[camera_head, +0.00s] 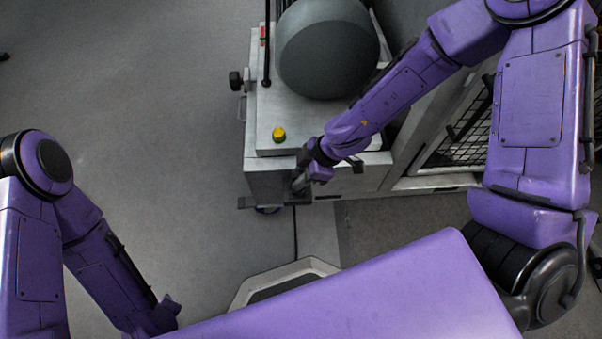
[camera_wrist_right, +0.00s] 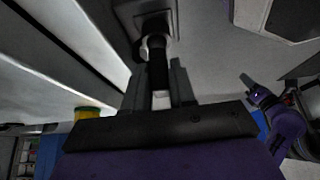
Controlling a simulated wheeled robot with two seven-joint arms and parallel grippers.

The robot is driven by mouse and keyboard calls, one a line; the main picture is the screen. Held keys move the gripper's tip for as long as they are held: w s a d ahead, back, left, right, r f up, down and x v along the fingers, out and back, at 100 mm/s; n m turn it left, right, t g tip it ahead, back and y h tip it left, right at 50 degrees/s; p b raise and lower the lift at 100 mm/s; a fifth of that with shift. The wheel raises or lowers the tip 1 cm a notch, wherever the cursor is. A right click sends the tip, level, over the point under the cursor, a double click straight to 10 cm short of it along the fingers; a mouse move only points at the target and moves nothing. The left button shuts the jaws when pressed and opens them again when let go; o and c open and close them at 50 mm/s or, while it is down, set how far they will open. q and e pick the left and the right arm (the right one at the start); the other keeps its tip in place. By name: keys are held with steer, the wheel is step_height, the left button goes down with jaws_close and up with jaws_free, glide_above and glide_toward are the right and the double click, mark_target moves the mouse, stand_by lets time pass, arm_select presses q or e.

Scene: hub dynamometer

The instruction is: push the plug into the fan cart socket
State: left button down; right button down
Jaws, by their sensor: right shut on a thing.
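The fan cart (camera_head: 285,175) is a pale metal box carrying a large dark grey rounded housing (camera_head: 328,48). My right gripper (camera_head: 299,184) is at its front face, low, beside a small dark bracket. In the right wrist view, my right gripper (camera_wrist_right: 160,92) is shut on a black plug (camera_wrist_right: 157,66), with a pale part between the fingers. The plug's far end meets a round opening in a dark square socket (camera_wrist_right: 148,22). I cannot tell how deep it sits. My left gripper (camera_head: 168,312) is low at the left, away from the cart, its jaws unclear.
A thin dark cable (camera_head: 295,235) runs below the gripper. A mesh-fronted cabinet (camera_head: 455,135) stands right. Floor at left is clear.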

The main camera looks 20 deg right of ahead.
stand_by(0.5)
steer(key=shift+f+b, duration=0.6)
steer(key=shift+f, duration=0.1)
steer(key=c, duration=0.8)
jaws_free()
steer(key=shift+c, duration=0.2)
steer(key=p+v, duration=0.5)
steer(key=v, duration=0.5)
steer(key=shift+r, duration=0.35)
steer(key=shift+s+d+f, duration=0.1)
steer(key=shift+d, duration=0.05)
